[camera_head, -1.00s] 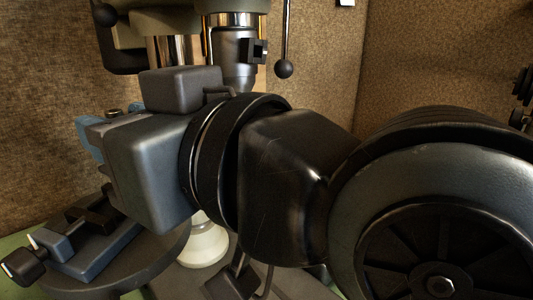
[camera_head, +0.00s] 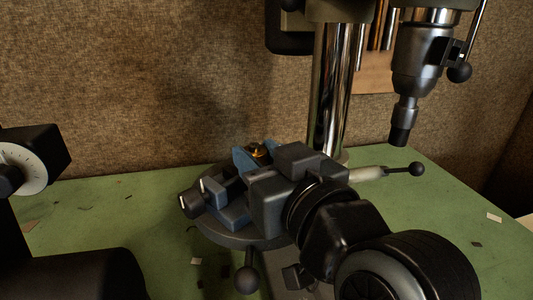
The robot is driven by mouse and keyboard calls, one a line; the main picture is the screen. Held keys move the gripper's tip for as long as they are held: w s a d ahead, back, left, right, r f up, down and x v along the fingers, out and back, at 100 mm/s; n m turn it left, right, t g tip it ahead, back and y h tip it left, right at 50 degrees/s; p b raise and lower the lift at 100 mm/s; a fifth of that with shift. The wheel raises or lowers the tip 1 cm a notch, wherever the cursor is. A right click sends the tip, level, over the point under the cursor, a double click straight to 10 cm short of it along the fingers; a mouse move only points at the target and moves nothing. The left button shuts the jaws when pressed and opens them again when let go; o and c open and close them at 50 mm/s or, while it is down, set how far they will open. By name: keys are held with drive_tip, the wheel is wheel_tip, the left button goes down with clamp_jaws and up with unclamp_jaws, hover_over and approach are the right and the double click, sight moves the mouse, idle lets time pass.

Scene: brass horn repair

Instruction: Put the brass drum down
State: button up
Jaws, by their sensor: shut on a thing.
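The brass drum (camera_head: 259,150) shows as a small gold-coloured piece with a dark centre, just beyond my gripper (camera_head: 255,162) in the head view. My gripper is shut on it, though its grey body hides the fingertips and most of the drum. A blue vise (camera_head: 233,213) lies on the round drill press table (camera_head: 222,237), close to my gripper. I cannot tell whether the drum touches the vise or is held above it.
The drill press column (camera_head: 330,95) rises behind my gripper, and its chuck (camera_head: 405,122) hangs at the right. A dial device (camera_head: 25,165) stands at the left. The green bench (camera_head: 110,215) is mostly clear.

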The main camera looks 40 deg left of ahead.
drive_tip(key=shift+f, duration=0.2)
drive_tip(key=o, duration=1.1)
drive_tip(key=shift+r, duration=0.1)
drive_tip(key=shift+r, duration=0.1)
drive_tip(key=b+v, duration=0.2)
drive_tip(key=v, duration=1)
